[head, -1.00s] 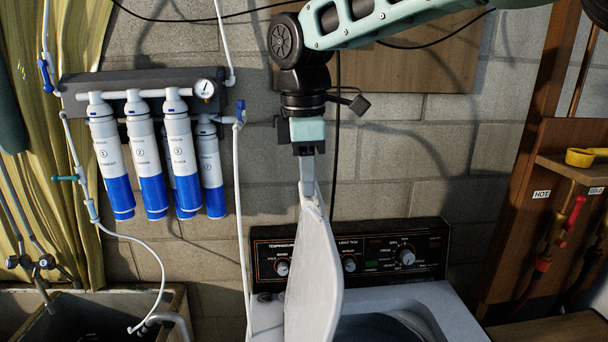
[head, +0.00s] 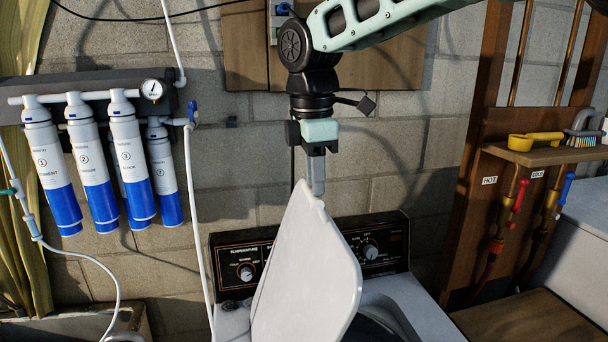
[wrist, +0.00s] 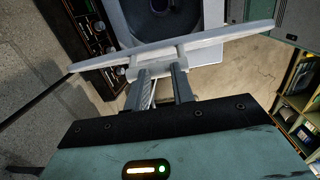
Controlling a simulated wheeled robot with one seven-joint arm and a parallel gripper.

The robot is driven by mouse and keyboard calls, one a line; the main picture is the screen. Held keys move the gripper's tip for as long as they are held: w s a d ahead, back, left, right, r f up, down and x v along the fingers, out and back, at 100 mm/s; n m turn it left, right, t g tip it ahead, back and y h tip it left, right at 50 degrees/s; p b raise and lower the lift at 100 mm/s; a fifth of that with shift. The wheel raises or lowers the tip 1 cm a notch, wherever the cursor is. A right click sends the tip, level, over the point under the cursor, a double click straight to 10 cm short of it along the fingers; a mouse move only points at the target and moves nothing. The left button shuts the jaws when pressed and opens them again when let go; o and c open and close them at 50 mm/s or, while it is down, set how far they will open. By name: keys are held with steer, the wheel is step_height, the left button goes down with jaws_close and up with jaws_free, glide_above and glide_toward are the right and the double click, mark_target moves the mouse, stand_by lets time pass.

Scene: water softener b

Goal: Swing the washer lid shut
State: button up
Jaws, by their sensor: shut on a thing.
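The washer lid (head: 310,265) is a white panel standing raised above the washer (head: 410,300), with its broad face partly turned to the head camera. My gripper (head: 317,190) points down from above and is shut on the lid's upper edge. In the wrist view my gripper's two fingers (wrist: 159,88) reach a small handle-like bar on the lid (wrist: 225,38). The lid appears as a thin slanted strip there, with the dark tub opening (wrist: 160,12) beyond it. The lid hides part of the washer top and control panel in the head view.
The black control panel (head: 235,262) stands behind the lid against the block wall. Blue and white filter cartridges (head: 90,165) hang at left, with a white pipe (head: 200,230) beside the washer. A wooden shelf (head: 550,152) with hot and cold taps stands at right.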

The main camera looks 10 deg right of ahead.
steer(key=shift+s+d+f+b, duration=0.2)
steer(key=shift+d+f+b, duration=0.2)
steer(key=shift+d+f, duration=1.55)
steer(key=shift+c, duration=0.2)
steer(key=shift+f, duration=0.1)
steer(key=shift+o, duration=0.5)
steer(key=d+f+b, duration=0.2)
steer(key=d+f, duration=0.1)
steer(key=d, duration=0.3)
steer(key=shift+w+f, duration=0.15)
steer(key=shift+f, duration=0.05)
steer(key=shift+d+f+b, duration=0.7)
steer(key=shift+d+f, duration=0.4)
steer(key=shift+d, duration=0.3)
jaws_close()
steer(key=shift+w+d+f, duration=0.15)
steer(key=shift+d, duration=0.4)
steer(key=shift+w+d+f, duration=0.15)
steer(key=shift+d+f, duration=0.05)
steer(key=shift+d, duration=0.35)
steer(key=shift+w+d+f, duration=0.15)
steer(key=shift+d, duration=0.4)
